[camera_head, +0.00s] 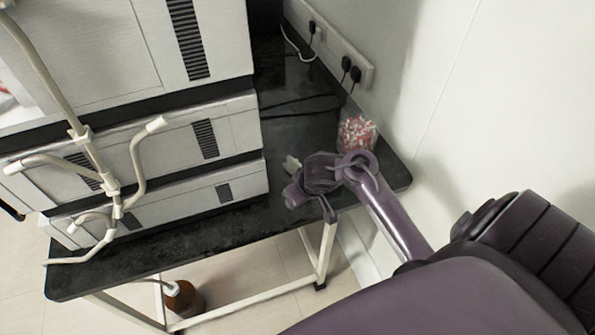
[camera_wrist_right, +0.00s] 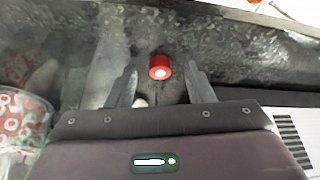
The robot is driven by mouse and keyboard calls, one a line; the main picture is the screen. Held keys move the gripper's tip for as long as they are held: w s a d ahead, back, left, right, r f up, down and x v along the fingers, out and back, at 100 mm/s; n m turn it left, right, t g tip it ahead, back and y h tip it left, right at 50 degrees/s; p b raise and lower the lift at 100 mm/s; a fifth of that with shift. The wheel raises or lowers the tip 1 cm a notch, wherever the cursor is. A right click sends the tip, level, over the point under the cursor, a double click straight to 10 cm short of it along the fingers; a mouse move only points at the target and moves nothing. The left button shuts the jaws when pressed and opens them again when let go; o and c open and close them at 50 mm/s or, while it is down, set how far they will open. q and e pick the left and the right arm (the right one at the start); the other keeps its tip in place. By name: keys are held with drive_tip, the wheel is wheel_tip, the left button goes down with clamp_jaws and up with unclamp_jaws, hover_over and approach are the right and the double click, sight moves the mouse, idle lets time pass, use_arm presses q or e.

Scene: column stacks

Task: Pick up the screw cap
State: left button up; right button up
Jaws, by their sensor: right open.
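The screw cap (camera_wrist_right: 160,67) is a small red cylinder with a white centre. In the right wrist view it sits on the dark speckled bench top, between and slightly beyond the fingertips. My right gripper (camera_wrist_right: 161,84) is open and empty, with one finger on each side of the cap's line; I see no contact. In the head view my right gripper (camera_head: 300,188) is over the bench near its front right edge, and I cannot make out the cap there. My left gripper is not in view.
A clear container of red and white pieces (camera_head: 356,134) stands right of my gripper, also in the wrist view (camera_wrist_right: 22,118). Stacked white instrument units (camera_head: 195,150) with pale tubes fill the bench's left. Wall sockets (camera_head: 345,60) are behind. A brown bottle (camera_head: 184,298) stands below.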

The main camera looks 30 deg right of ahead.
drive_tip(key=shift+w+f, duration=0.15)
drive_tip(key=shift+f, duration=0.2)
drive_tip(key=shift+r, duration=0.1)
drive_tip(key=shift+c, duration=0.4)
clamp_jaws()
